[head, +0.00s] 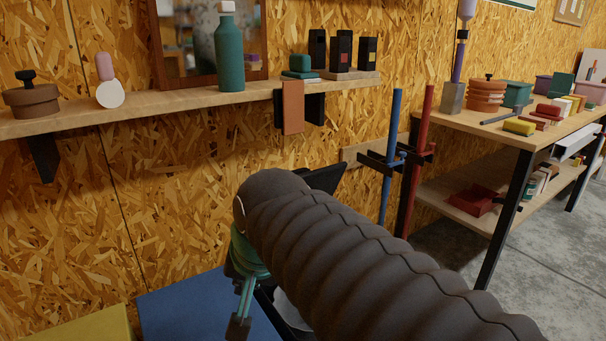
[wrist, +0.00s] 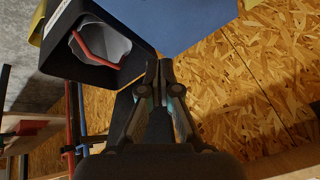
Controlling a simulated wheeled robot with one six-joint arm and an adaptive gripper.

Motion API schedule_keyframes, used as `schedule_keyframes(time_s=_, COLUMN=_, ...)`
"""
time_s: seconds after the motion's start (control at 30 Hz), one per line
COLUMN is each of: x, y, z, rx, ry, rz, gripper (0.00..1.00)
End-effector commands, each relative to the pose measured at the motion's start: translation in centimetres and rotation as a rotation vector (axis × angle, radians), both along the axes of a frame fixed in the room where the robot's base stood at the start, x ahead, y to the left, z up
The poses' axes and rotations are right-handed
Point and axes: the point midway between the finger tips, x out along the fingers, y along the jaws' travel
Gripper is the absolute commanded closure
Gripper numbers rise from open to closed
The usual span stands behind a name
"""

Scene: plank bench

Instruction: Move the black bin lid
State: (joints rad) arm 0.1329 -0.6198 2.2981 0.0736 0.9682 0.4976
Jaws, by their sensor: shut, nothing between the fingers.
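The black bin (wrist: 59,62) is at the upper left of the wrist view, its mouth open, with a pale liner and a red strip inside. The black bin lid (wrist: 123,108) is a dark panel beside the mouth, raised off it and partly hidden behind my gripper. In the head view the lid (head: 326,178) shows tilted up behind my arm, and most of the bin is hidden. My gripper (wrist: 158,70) is shut and empty, its fingertips near the bin's rim and lid. I cannot tell whether it touches them. It also shows in the head view (head: 239,322), pointing down.
A blue box (head: 190,305) and a yellow box (head: 80,326) stand left of the bin. A wall shelf (head: 160,108) with a teal bottle (head: 229,50) is above. Blue (head: 390,150) and red (head: 417,160) poles stand right, before a loaded bench (head: 520,137).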

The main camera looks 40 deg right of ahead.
Motion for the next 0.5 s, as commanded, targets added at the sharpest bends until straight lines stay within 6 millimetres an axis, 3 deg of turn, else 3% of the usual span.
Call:
schedule_keyframes(time_s=0.2, x=4.8, y=-4.4, z=4.3, rx=0.321, ry=-0.023, rz=-0.593, gripper=1.00)
schedule_keyframes(time_s=0.5, x=9.9, y=-12.1, z=9.5, rx=0.782, ry=-0.067, rz=-1.366, gripper=1.00)
